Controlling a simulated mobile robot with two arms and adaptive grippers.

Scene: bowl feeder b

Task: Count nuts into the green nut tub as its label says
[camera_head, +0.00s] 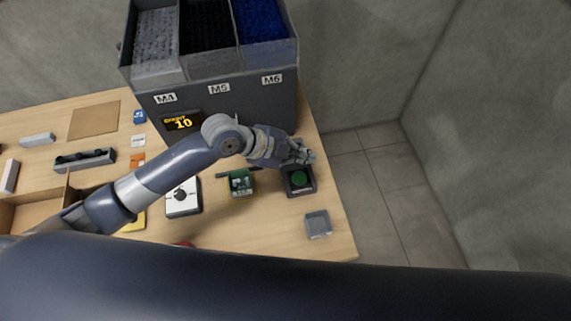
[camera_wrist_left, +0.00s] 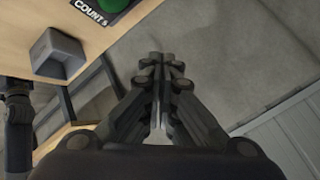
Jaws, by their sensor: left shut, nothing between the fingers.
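The green nut tub (camera_head: 242,182) stands on the table in the head view, left of the button box; its label is too small to read. My left gripper (camera_head: 303,154) is shut and empty, close to the green button (camera_head: 299,179) at the far side of its dark box. In the wrist view my left gripper's fingers (camera_wrist_left: 163,62) are together with nothing between them, and the green button (camera_wrist_left: 114,3) is cut off at the top, apart from the fingertips. The feeder (camera_head: 221,113) has three bins marked M4, M5 and M6. Its display (camera_head: 182,123) reads 10. My right gripper is not in view.
A white dial box (camera_head: 183,198) stands left of the tub. A small grey tray (camera_head: 317,224) lies near the table's right edge and also shows in the wrist view (camera_wrist_left: 57,53). An open cardboard box (camera_head: 30,213) and small parts lie at left. Beyond the right edge is floor.

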